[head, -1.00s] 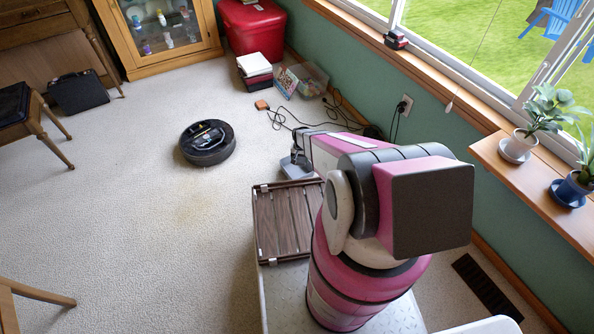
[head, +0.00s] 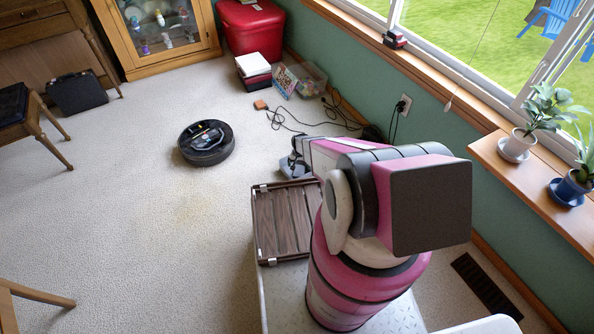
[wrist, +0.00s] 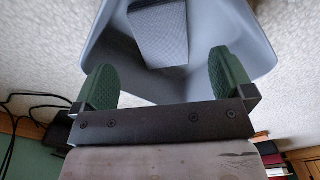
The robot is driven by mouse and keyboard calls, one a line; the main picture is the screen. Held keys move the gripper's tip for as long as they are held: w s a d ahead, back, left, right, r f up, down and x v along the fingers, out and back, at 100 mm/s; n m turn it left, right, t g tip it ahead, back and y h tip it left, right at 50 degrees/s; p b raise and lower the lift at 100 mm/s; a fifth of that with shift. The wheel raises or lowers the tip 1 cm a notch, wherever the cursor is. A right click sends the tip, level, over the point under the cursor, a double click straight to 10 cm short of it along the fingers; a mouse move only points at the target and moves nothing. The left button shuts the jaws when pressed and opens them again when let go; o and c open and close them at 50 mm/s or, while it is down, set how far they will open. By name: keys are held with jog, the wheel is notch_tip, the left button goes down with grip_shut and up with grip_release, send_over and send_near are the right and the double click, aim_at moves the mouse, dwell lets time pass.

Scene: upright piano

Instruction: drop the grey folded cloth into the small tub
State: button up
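The small tub (wrist: 205,30) is a pale blue-grey open container in the wrist view, running out of the top of the picture. The grey folded cloth (wrist: 157,30) shows as a dark block inside the tub's outline, beyond my fingertips. My gripper (wrist: 162,68) has two green fingers spread wide apart, with nothing between them. The fingers overlap the near part of the tub; I cannot tell whether they touch it.
A brown slatted rack (head: 285,222) lies on my base. A black robot vacuum (head: 206,143) sits on the carpet. Cables (head: 290,122), a clear plastic bin (head: 310,80) and books (head: 253,70) lie along the wall. Open carpet stretches to the left.

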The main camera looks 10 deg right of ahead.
jog(key=shift+r, duration=0.15)
notch_tip(320, 180, up, 11)
jog(key=shift+f, duration=0.2)
dwell(0.3)
